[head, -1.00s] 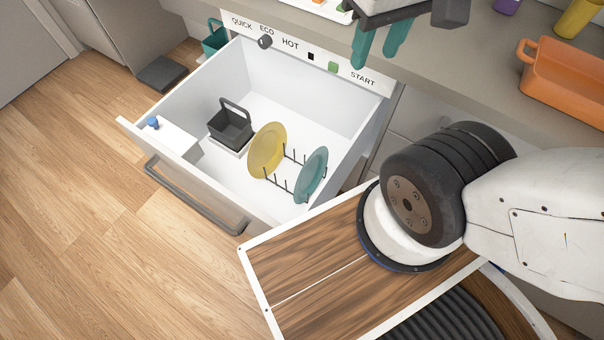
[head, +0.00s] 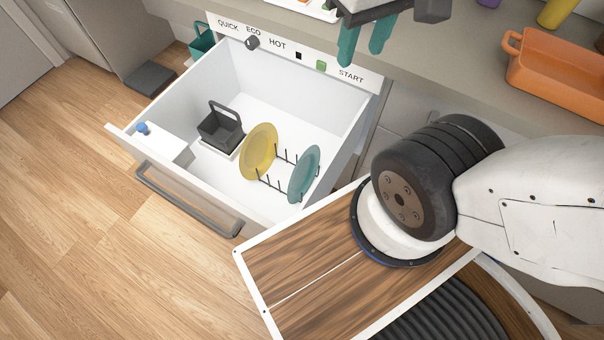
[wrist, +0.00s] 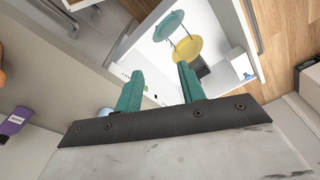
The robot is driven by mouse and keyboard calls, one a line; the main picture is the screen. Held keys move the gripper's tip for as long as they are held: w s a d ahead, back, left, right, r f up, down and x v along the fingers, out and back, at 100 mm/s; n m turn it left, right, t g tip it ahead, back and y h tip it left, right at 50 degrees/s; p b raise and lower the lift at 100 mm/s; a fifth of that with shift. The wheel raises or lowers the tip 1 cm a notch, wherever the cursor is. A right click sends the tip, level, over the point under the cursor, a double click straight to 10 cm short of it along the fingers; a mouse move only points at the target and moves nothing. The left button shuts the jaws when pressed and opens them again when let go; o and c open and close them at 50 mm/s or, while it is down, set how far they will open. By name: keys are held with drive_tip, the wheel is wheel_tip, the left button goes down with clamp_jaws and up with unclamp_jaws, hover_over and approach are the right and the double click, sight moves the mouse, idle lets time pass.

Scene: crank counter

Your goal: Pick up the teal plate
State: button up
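The teal plate (head: 304,174) stands on edge in a black wire rack inside the open white drawer, at the rack's right end. It also shows in the wrist view (wrist: 169,25) near the top, beside the yellow plate (wrist: 188,47). My gripper (head: 363,40) has two teal fingers pointing down at the top of the head view, above the counter edge and behind the drawer. In the wrist view its fingers (wrist: 157,80) are spread apart with nothing between them. The gripper is well apart from the teal plate.
The yellow plate (head: 259,151) stands left of the teal plate in the rack. A dark basket (head: 219,130) and a white box with a blue knob (head: 142,128) are also in the drawer. An orange dish (head: 555,68) sits on the counter. The drawer handle (head: 187,201) juts out in front.

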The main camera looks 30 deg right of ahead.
drive_tip(key=shift+c, duration=0.7)
drive_tip(key=shift+w+d+f+g, duration=0.2)
drive_tip(key=shift+f+g, duration=0.1)
drive_tip(key=shift+f, duration=0.1)
drive_tip(key=m+g+y, duration=0.2)
drive_tip(key=m+y, duration=0.5)
drive_tip(key=m, duration=0.2)
hover_over(300, 159)
drive_tip(key=s+d, duration=0.1)
drive_tip(key=d, duration=0.1)
wheel_tip(300, 159, down, 34)
drive_tip(key=shift+t+h, duration=0.4)
drive_tip(key=shift+h, duration=0.2)
drive_tip(key=shift+w+a+f, duration=0.25)
drive_tip(key=shift+a+f, duration=0.05)
drive_tip(key=shift+f, duration=1.3)
drive_tip(key=shift+w+a+f, duration=0.25)
drive_tip(key=shift+a+f, duration=0.1)
drive_tip(key=shift+f, duration=1.3)
drive_tip(key=shift+w+a+f, duration=0.25)
drive_tip(key=shift+a+f, duration=0.05)
drive_tip(key=shift+f, duration=1.3)
clamp_jaws()
